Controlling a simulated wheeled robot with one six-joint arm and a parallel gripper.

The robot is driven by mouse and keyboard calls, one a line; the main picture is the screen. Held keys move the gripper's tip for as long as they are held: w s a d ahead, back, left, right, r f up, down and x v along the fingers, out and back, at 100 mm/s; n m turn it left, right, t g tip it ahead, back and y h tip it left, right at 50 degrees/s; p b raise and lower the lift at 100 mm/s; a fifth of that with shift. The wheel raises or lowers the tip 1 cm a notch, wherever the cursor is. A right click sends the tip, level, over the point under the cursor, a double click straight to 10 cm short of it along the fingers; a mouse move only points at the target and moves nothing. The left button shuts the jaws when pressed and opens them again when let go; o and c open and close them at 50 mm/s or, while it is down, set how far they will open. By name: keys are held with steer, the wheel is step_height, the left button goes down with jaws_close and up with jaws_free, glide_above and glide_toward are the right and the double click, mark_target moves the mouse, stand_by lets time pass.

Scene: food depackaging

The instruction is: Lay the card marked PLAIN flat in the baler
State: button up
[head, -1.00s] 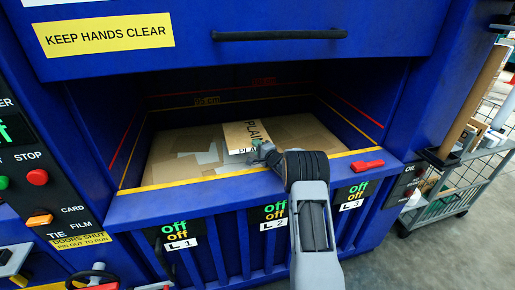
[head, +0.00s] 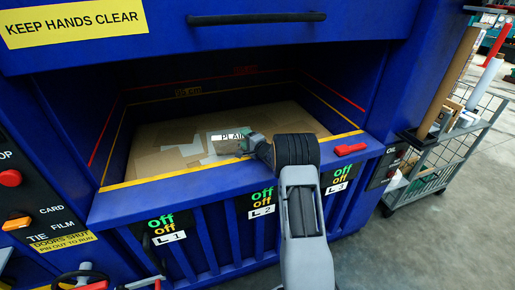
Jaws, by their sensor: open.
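The card marked PLAIN (head: 230,136) is inside the baler's open chamber, on top of other cardboard. It appears to lie flat, with its white PLAIN label facing up, though its edges blend with the sheets around it. My gripper (head: 243,147) reaches over the front sill to the card's near right side. It is open, and its fingertips are small and low, close to the card; I cannot tell whether they touch it. The baler (head: 190,206) is blue, with its chamber open at the front.
Flat brown cardboard (head: 170,135) covers the chamber floor. A yellow-edged sill with a red handle (head: 350,149) runs along the front. The raised door with its black bar (head: 257,19) is above. A wire cart (head: 440,160) stands at the right.

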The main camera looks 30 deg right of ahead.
steer(key=b+v, duration=0.1)
steer(key=v, duration=0.9)
steer(key=shift+s+b, duration=0.3)
steer(key=shift+s, duration=0.05)
steer(key=shift+w+r, duration=0.1)
steer(key=shift+r, duration=0.1)
steer(key=s+a+r+n+g+h, duration=0.5)
steer(key=a+r+h, duration=0.1)
steer(key=r+h, duration=0.15)
steer(key=s+a+n+g+y, duration=0.1)
steer(key=s+a+n+g, duration=0.3)
steer(key=s, duration=0.8)
steer(key=s+a+n+g+y, duration=0.2)
steer(key=s+a+n+g, duration=0.2)
steer(key=s, duration=0.8)
steer(key=a+n, duration=0.2)
steer(key=a, duration=0.2)
steer(key=shift+s+a+f, duration=0.15)
steer(key=shift+a+f, duration=0.2)
steer(key=shift+a, duration=0.05)
steer(key=shift+c, duration=0.5)
